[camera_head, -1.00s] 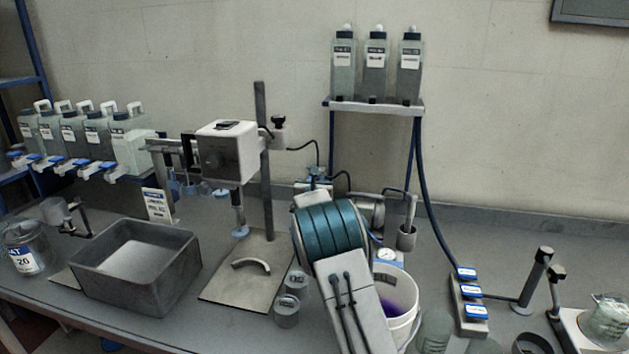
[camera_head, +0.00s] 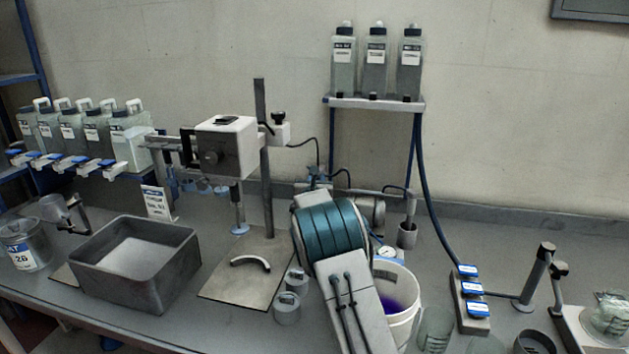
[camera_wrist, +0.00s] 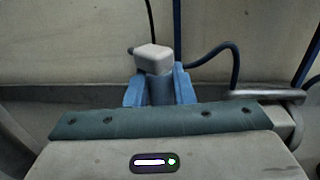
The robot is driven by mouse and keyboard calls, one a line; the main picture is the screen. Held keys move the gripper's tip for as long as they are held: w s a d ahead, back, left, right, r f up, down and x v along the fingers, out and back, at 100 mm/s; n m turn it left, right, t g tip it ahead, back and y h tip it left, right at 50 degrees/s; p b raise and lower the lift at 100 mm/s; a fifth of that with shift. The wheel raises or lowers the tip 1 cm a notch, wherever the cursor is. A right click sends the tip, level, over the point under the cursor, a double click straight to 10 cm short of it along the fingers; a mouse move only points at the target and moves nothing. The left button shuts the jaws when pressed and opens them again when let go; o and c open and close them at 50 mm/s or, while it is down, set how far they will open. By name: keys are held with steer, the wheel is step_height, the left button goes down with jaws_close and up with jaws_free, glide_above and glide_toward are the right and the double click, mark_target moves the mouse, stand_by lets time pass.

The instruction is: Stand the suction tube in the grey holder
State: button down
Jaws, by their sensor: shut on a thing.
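My gripper (camera_head: 318,181) is near the middle of the head view, behind my arm's teal-banded joint. In the wrist view its blue fingers (camera_wrist: 160,88) are shut on the suction tube (camera_wrist: 153,58), a grey upright piece with a pale, blunt top. A dark hose curves off to its right. The tube's lower part is hidden by my gripper. The grey holder (camera_head: 407,237) looks like a small cup, to the right of my gripper in the head view. A thin upright rod rises at the cup; I cannot tell whether it belongs to it. The held tube is apart from the cup.
A white bucket (camera_head: 403,325) with purple liquid stands in front of the cup. The boxy white mixer (camera_head: 226,147) and its post are left of my gripper. A bottle shelf (camera_head: 375,104) hangs above. Small grey pots (camera_head: 287,310) sit left of my arm.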

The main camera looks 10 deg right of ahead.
stand_by(0.3)
steer(key=c, duration=0.5)
jaws_free()
steer(key=shift+f, duration=0.1)
steer(key=shift+s, duration=0.25)
steer(key=b+v, duration=0.5)
steer(key=v, duration=0.3)
steer(key=shift+s, duration=0.15)
stand_by(1.2)
steer(key=s+r, duration=0.1)
steer(key=s+r+p, duration=0.1)
steer(key=r, duration=0.1)
steer(key=a+r, duration=0.1)
steer(key=r, duration=0.1)
steer(key=shift+s+r, duration=0.1)
steer(key=shift+s, duration=0.3)
stand_by(0.4)
